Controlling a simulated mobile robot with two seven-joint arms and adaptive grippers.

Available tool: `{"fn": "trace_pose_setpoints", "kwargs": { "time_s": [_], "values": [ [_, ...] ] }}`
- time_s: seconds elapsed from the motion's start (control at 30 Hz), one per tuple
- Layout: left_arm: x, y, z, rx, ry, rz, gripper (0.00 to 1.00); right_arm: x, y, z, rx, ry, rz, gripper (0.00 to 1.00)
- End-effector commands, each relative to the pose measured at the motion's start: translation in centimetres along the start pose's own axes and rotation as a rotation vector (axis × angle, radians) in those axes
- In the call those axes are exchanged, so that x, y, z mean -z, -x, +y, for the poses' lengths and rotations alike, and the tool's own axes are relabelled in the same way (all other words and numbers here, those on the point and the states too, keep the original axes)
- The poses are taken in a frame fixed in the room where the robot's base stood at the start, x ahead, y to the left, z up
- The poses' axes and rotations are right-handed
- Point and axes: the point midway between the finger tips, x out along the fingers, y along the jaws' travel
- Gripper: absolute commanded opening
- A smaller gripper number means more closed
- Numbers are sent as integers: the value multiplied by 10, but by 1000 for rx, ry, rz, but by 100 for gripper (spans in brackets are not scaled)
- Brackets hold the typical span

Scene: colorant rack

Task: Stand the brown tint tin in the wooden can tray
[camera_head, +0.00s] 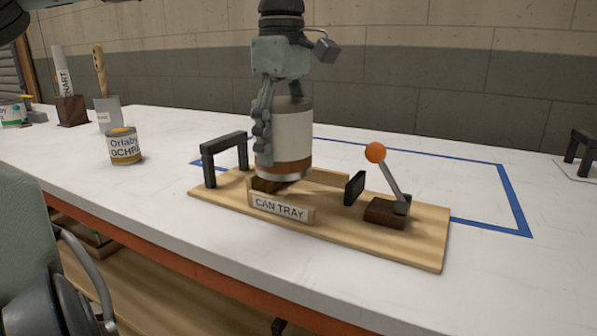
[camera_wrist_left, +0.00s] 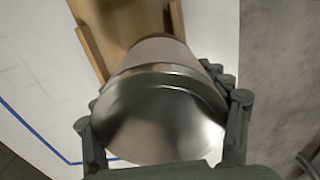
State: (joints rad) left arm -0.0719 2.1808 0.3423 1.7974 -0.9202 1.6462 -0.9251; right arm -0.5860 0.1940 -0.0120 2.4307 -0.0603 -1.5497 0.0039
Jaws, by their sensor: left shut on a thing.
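The brown tint tin (camera_head: 294,132) has a pale label with a brown band near its lower end and a bare metal rim. My left gripper (camera_head: 270,150) comes down from above and is shut around the tin's sides, holding it nearly upright. In the left wrist view, the tin's shiny metal end (camera_wrist_left: 160,112) fills the space between the fingers (camera_wrist_left: 165,125). The wooden can tray (camera_head: 405,247) lies below, and the tin's lower end is over its left half, behind the CAN TRAY label (camera_head: 283,208). I cannot tell whether the tin touches the tray. My right gripper is out of view.
An ochre tin (camera_head: 124,146) and tool holders (camera_head: 72,110) stand left. The white bench (camera_head: 350,290) is clear in front; a blue outline (camera_head: 515,200) runs behind.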

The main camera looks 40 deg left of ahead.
Motion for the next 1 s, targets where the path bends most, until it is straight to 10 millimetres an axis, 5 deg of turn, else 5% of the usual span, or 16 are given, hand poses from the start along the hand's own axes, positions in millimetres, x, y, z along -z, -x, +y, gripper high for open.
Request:
{"fn": "trace_pose_setpoints", "kwargs": {
  "time_s": [0.27, 0.63, 0.97, 1.0],
  "values": [
    [-3, -20, 36, -2, 1, 1, 18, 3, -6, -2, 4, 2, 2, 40],
    [-3, -60, 36, -1, -2, -1, 18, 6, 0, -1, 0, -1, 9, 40],
    [-3, -64, 36, -2, 0, 0, 18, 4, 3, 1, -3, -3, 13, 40],
    [-3, -64, 36, -1, 0, 0, 77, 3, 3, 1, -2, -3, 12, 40]
  ]
}}
